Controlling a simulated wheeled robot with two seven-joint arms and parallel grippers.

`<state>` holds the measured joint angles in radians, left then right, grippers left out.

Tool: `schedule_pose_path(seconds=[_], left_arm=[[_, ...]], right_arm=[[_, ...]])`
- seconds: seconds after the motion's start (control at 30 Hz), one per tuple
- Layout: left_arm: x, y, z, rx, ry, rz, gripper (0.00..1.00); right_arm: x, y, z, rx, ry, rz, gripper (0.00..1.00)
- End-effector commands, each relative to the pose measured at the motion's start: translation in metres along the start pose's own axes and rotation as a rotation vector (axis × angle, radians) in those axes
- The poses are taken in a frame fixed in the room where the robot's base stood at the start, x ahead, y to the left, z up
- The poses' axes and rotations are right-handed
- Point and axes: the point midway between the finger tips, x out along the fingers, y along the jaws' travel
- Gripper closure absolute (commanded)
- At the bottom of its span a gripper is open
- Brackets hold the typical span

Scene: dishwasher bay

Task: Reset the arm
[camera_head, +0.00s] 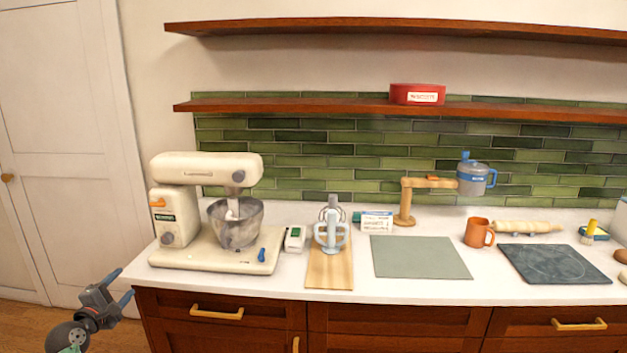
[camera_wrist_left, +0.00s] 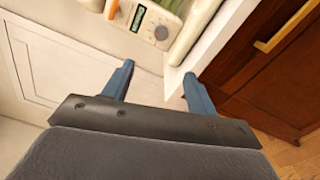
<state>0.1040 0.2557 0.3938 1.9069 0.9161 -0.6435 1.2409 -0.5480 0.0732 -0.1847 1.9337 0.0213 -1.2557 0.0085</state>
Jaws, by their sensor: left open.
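My left gripper (camera_head: 120,286) is at the lower left in the head view, beside the left end of the white counter (camera_head: 345,250). Its two blue fingers are spread apart with nothing between them. In the left wrist view the open gripper (camera_wrist_left: 157,88) shows the same spread fingers, with the counter's corner and the drawer front just past the right finger. The task names no object to handle. My right gripper is not in either view.
A cream stand mixer (camera_head: 178,215) with a metal bowl (camera_head: 236,224) stands on the counter's left end, close to my left gripper. A wooden board (camera_head: 330,272), grey mat (camera_head: 418,258), orange mug (camera_head: 474,234) and dark slab (camera_head: 553,265) lie further right. Free floor is below the gripper.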

Motion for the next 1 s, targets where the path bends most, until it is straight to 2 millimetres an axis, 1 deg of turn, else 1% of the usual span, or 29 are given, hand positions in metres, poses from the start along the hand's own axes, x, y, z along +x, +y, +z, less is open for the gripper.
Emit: schedule_pose_path(seconds=[0.17, 0.37, 0.47, 0.57, 0.67, 0.7, 0.77, 0.8, 0.87, 0.9, 0.97, 1.0], left_arm=[[0.0, -0.005, 0.001, 0.095, -0.008, -0.021, 0.43], [0.0, -0.015, 0.001, 0.269, -0.013, -0.074, 0.43], [-0.001, -0.023, -0.002, 0.396, -0.014, -0.119, 0.43], [-0.003, -0.035, -0.005, 0.564, -0.018, -0.186, 0.43], [-0.002, -0.056, -0.002, 0.793, -0.045, -0.288, 0.43], [-0.001, -0.069, 0.004, 0.898, -0.068, -0.338, 0.43], [0.001, -0.09, 0.014, 1.054, -0.111, -0.417, 0.43], [-0.001, -0.111, 0.023, 1.156, -0.15, -0.478, 0.43], [-0.008, -0.148, 0.036, 1.292, -0.218, -0.57, 0.43], [-0.015, -0.169, 0.043, 1.361, -0.26, -0.621, 0.43], [-0.027, -0.203, 0.055, 1.446, -0.324, -0.691, 0.43], [-0.036, -0.224, 0.063, 1.494, -0.366, -0.735, 0.43]], right_arm=[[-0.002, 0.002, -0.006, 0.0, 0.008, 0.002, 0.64], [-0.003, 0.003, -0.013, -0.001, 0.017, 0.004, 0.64], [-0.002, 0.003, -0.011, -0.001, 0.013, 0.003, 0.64], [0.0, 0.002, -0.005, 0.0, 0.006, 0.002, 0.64], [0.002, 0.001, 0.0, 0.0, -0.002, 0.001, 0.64], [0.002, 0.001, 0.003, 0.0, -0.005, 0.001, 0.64], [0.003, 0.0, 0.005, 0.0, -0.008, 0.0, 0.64], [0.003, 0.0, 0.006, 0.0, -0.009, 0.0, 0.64], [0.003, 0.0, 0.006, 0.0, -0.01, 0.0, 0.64], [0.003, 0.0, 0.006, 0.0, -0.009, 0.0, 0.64], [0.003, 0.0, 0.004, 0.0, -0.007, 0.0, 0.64], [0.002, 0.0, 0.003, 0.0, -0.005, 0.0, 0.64]])
